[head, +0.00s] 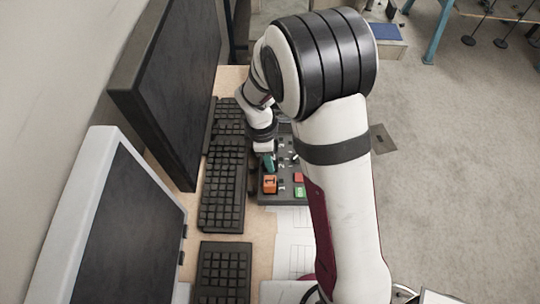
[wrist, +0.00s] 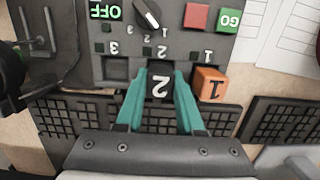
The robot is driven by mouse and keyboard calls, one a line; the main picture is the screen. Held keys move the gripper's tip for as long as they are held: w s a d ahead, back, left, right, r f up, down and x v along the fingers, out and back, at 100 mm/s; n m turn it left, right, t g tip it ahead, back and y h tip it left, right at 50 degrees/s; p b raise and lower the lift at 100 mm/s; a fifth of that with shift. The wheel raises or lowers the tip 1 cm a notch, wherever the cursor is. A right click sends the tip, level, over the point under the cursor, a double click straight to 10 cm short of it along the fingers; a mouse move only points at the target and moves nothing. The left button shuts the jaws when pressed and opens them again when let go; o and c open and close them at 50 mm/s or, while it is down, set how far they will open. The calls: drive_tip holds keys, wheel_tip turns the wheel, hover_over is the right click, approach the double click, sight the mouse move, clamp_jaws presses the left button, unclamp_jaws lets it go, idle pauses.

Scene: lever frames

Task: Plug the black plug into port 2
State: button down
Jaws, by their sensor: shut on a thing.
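My gripper (wrist: 161,72) has teal fingers and is shut on the black plug (wrist: 160,89), which has a white 2 on its face. The plug is in line with the panel's label 2 and covers the place of port 2. I cannot tell whether it sits in the port or is above it. Port 3 (wrist: 116,68) shows as an empty square recess beside it. In the head view my gripper (head: 268,162) is over the dark panel (head: 266,199), and the black plug cannot be made out.
An orange plug (wrist: 209,84) marked 1 stands at port 1, close to one finger. The panel also has a rotary knob (wrist: 148,15), a red button (wrist: 197,17), a green GO button (wrist: 229,20) and a green OFF label (wrist: 106,11). Keyboards (head: 223,190) lie alongside.

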drive_tip(key=shift+f, duration=0.1)
drive_tip(key=shift+c, duration=0.2)
unclamp_jaws()
drive_tip(key=shift+r, duration=3.5)
drive_tip(key=shift+r, duration=0.1)
drive_tip(key=s+d+r+m+y, duration=0.1)
drive_tip(key=s+d+r+m, duration=0.6)
drive_tip(key=s+m, duration=0.4)
drive_tip(key=s+r+m+y, duration=0.2)
drive_tip(key=s+r+m, duration=0.1)
drive_tip(key=s+m, duration=0.7)
drive_tip(key=m, duration=0.2)
drive_tip(key=shift+s+m, duration=0.3)
drive_tip(key=shift+s, duration=0.05)
